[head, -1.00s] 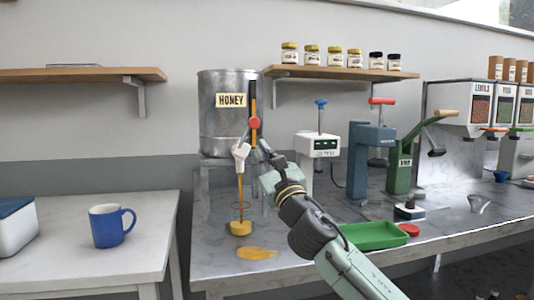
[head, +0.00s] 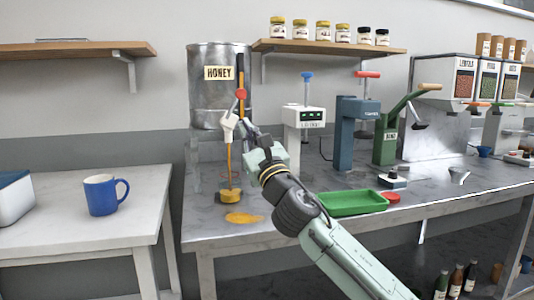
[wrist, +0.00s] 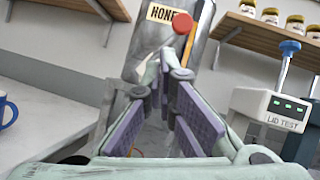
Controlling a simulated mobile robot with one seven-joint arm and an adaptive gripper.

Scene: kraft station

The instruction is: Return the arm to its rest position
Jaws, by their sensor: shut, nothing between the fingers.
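My arm reaches from the lower right of the head view toward the steel honey tank (head: 207,100). My gripper (head: 249,128) is just right of the tank's white tap (head: 229,125); whether they touch is unclear. In the wrist view my gripper (wrist: 167,78) has its purple-padded fingers shut and empty, pointing at the tank (wrist: 150,45) with its red knob (wrist: 182,23). An amber stream runs from the tap down to a small jar (head: 231,195) with amber contents. My arm's rest position is not marked in the frames.
A honey-coloured puddle (head: 243,217) lies on the bench before the jar. A white lid tester (head: 304,118), blue press (head: 350,135), green press (head: 385,140) and green tray (head: 350,203) stand to the right. A blue mug (head: 103,195) is on the left table.

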